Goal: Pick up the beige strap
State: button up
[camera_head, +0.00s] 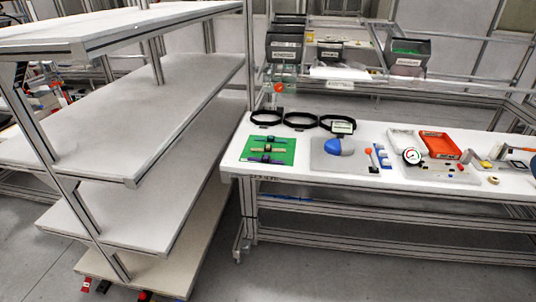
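The beige strap (268,149) appears as a thin, small light strip lying across the green mat (287,158) on the white workbench. A dark strap (270,139) lies behind it, and another dark strap (263,160) lies in front of it. The straps look apart from each other, though they are too small to see in detail. My gripper is not in view.
Black ring-shaped parts (300,119) stand along the bench behind the mat. A grey board (325,160) with a blue helmet shell (338,146) is to the right, then a red-orange tray (439,145). A multi-level shelf (120,115) stands on the left, with its surfaces mostly bare.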

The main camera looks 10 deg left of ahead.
aim_at(267, 147)
jog(key=i+j, duration=0.85)
jog(key=j, duration=0.15)
jog(key=i+j, duration=0.85)
jog(key=j, duration=0.15)
